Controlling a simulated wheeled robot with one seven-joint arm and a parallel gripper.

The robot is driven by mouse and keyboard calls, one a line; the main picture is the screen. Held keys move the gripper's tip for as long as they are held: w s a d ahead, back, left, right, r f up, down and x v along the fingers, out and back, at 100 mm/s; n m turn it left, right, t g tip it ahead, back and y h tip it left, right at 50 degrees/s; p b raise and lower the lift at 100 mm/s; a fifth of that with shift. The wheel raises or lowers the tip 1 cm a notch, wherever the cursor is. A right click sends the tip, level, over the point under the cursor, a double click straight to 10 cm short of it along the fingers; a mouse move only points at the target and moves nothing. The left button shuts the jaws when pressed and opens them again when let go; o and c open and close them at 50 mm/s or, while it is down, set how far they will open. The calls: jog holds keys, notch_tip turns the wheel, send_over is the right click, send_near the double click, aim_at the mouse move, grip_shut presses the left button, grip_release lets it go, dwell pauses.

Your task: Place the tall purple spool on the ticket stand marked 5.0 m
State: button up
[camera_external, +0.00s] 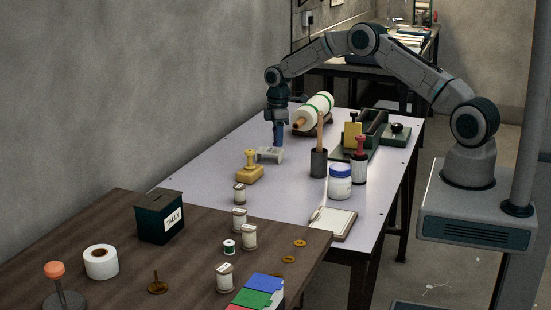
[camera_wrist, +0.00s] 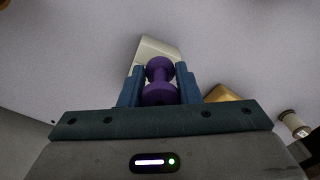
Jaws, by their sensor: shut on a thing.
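My gripper (camera_external: 278,145) points straight down over the pale far table. In the wrist view its two blue fingers (camera_wrist: 160,71) are shut on the purple spool (camera_wrist: 159,92), which has a narrow waist between two wide ends. In the external view the spool cannot be made out between the fingers. A whitish stand (camera_external: 268,155) is right by the fingertips on the table. It also shows as a cream block (camera_wrist: 158,46) just beyond the spool in the wrist view. I cannot tell whether spool and stand touch. No 5.0 m marking is readable.
A yellow block with a knob (camera_external: 250,172) stands close in front of the stand. A dark cup (camera_external: 318,163), a white jar (camera_external: 340,182) and a white roll (camera_external: 316,108) are to the right. Several pale spools, including one (camera_external: 239,193), stand nearer. The tabletop left of the stand is clear.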

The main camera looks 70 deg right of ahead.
jog(key=shift+f, duration=1)
jog(key=shift+f, duration=0.1)
jog(key=shift+f, duration=0.15)
jog(key=o, duration=1)
jog(key=shift+c, duration=0.2)
jog(key=shift+r, duration=0.2)
